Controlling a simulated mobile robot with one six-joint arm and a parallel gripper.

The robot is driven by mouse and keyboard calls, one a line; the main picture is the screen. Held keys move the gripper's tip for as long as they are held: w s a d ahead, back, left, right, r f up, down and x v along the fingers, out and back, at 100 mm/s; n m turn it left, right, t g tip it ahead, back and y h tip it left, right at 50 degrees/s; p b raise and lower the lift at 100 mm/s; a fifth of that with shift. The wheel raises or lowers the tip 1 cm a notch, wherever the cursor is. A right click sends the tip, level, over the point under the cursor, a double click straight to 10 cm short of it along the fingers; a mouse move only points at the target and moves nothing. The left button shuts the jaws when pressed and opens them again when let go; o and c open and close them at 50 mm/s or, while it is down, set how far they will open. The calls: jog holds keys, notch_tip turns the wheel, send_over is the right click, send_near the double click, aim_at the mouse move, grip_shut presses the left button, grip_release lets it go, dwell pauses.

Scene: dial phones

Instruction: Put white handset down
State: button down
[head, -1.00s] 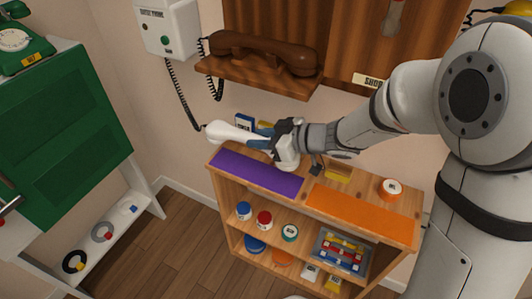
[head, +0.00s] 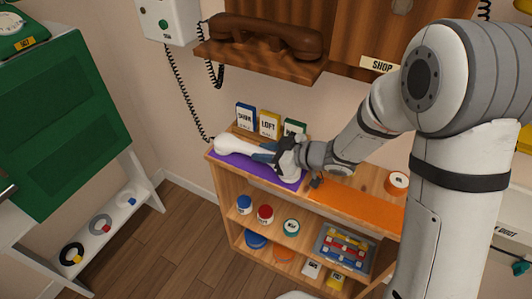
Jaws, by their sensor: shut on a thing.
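The white handset (head: 239,144) is at the top of the wooden shelf unit, over the purple mat (head: 261,173).
Cards labelled SHOP (head: 246,117) and LOFT (head: 270,124) stand behind the handset. A brown handset (head: 265,35) rests on the wooden ledge above.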

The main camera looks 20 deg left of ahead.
jog(key=c, duration=1.1)
grip_release()
jog(key=shift+f, duration=0.1)
jog(key=shift+r, duration=0.2)
jog(key=shift+d+r, duration=0.15)
jog(key=shift+d, duration=0.1)
jog(key=p+v, duration=0.2)
jog(key=v, duration=0.9)
jog(key=shift+s+d, duration=0.1)
jog(key=shift+d, duration=0.15)
